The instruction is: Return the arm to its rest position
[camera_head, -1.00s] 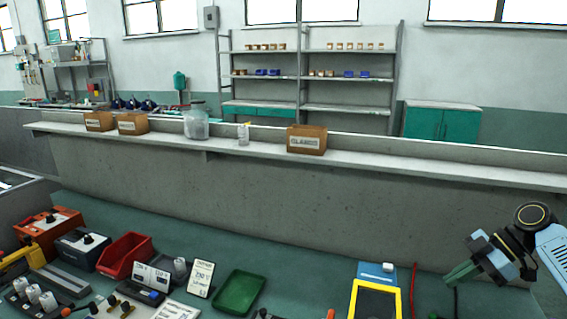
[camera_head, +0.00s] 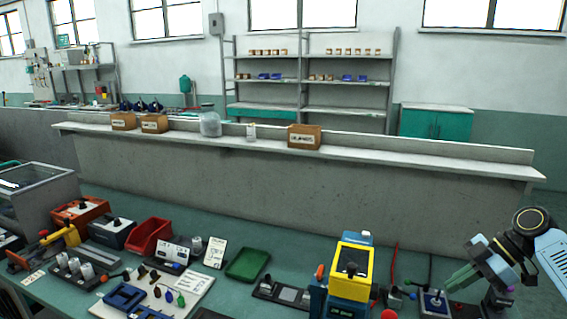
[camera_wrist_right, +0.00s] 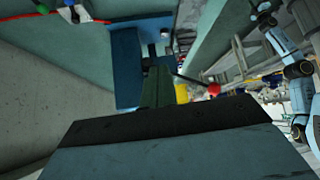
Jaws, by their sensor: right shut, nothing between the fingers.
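My right gripper (camera_head: 456,284) is at the lower right of the head view, above the right end of the green-topped bench. Its greenish fingers are together, with nothing held between them. The fingers (camera_wrist_right: 158,88) also show at the middle of the right wrist view, pointing away from the camera. My left gripper is in neither current view.
A yellow and blue device (camera_head: 352,262) stands left of the gripper. A green tray (camera_head: 247,264), a red bin (camera_head: 150,237) and several controls lie farther left. Behind the bench runs a grey wall with a ledge (camera_head: 400,155) carrying cardboard boxes (camera_head: 304,137).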

